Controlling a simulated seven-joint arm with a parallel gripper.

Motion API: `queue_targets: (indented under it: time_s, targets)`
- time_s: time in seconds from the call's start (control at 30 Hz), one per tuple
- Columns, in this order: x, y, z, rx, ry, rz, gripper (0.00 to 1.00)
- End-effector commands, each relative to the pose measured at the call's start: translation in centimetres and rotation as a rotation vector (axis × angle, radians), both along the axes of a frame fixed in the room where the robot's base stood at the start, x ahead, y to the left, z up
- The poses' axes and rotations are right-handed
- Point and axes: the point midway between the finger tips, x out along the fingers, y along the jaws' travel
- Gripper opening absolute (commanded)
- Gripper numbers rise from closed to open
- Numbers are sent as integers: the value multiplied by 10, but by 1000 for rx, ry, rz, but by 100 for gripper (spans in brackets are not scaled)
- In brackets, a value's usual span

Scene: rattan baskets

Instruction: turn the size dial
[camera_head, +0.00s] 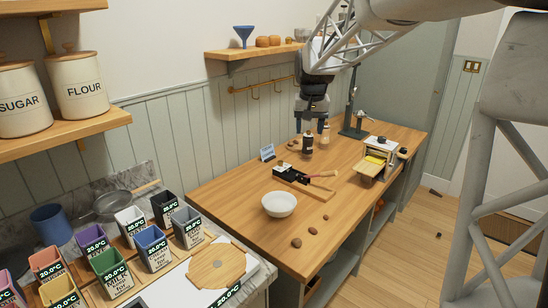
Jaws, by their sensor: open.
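No dial can be made out with certainty at this size. A small boxy device (379,158), white on top with a yellow part and a wooden front, stands near the right end of the wooden counter. A small dark round part (381,140) sits on its top; I cannot tell whether it is the size dial. My gripper (312,117) is open, pointing down, to the left of the device and apart from it. It appears above or behind a dark bottle (308,144); whether they touch is unclear. Its fingertips are small and dark here.
A black tool with a wooden board (318,189), a white bowl (280,204) and a small sign (267,152) are on the counter (240,210). Coloured bins (110,272) fill the lower left.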

Motion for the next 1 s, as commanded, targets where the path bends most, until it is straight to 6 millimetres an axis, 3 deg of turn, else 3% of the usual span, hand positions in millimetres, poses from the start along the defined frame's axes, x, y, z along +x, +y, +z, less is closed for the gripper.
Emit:
queue_targets:
  time_s: [0.43,1.0]
  targets:
    - [104,9,-31,3,28,-20,55]
    - [223,22,-92,6,61,-45,55]
